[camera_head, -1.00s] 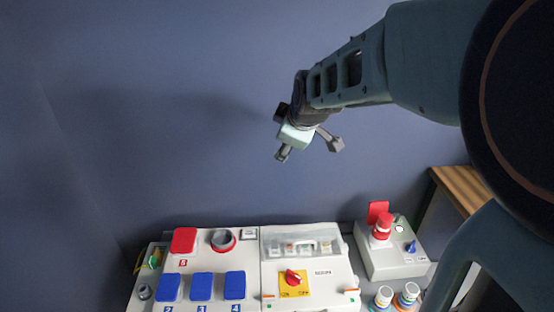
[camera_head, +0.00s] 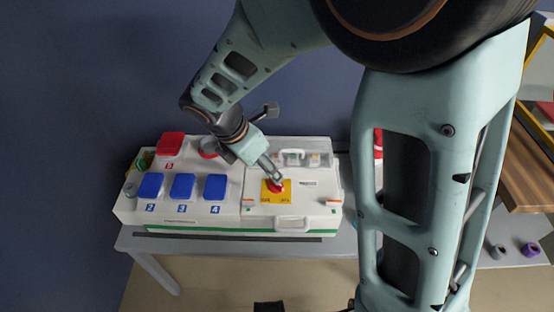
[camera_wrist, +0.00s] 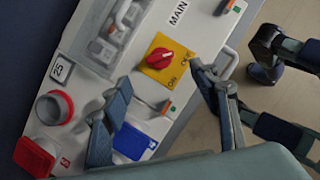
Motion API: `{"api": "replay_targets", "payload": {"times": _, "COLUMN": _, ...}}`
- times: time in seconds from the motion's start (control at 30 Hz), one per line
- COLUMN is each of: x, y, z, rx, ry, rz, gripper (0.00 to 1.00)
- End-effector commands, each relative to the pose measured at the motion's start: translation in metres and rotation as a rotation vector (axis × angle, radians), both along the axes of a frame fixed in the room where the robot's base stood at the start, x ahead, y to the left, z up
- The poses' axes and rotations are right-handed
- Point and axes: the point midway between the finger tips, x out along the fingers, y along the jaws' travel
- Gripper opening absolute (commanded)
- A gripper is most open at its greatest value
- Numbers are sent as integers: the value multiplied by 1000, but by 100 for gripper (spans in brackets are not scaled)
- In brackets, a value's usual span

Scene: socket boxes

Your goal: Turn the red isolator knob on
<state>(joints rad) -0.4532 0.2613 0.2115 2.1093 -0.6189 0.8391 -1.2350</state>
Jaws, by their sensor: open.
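The red isolator knob (camera_wrist: 170,54) sits on a yellow plate (camera_wrist: 152,72) on the white socket box, with ON and OFF lettering in the wrist view. In the head view the knob (camera_head: 276,186) is partly hidden by my gripper (camera_head: 276,178). In the wrist view my gripper (camera_wrist: 160,92) is open, one finger on each side of the picture, with the knob beyond and between the fingertips. The fingers do not appear to touch it. The knob's white mark points diagonally; I cannot tell its setting for certain.
The white socket box (camera_head: 232,203) stands on a grey table (camera_head: 230,245). Blue covers (camera_head: 183,186), a red cover (camera_head: 171,144) and a red-ringed socket (camera_wrist: 54,107) lie left of the knob. A clear-lidded breaker window (camera_head: 305,155) is behind it. My arm hides the right side.

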Motion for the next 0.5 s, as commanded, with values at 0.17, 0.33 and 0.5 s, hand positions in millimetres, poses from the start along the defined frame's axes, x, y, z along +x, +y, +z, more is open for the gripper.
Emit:
{"api": "replay_targets", "payload": {"times": 0.17, "x": 8, "y": -11, "z": -36, "rx": -1, "ry": 4, "rz": -5, "gripper": 55}}
{"api": "replay_targets", "payload": {"times": 0.33, "x": 16, "y": -19, "z": -64, "rx": -1, "ry": 3, "rz": -3, "gripper": 55}}
{"api": "replay_targets", "payload": {"times": 0.5, "x": 22, "y": -25, "z": -82, "rx": 1, "ry": 2, "rz": -4, "gripper": 55}}
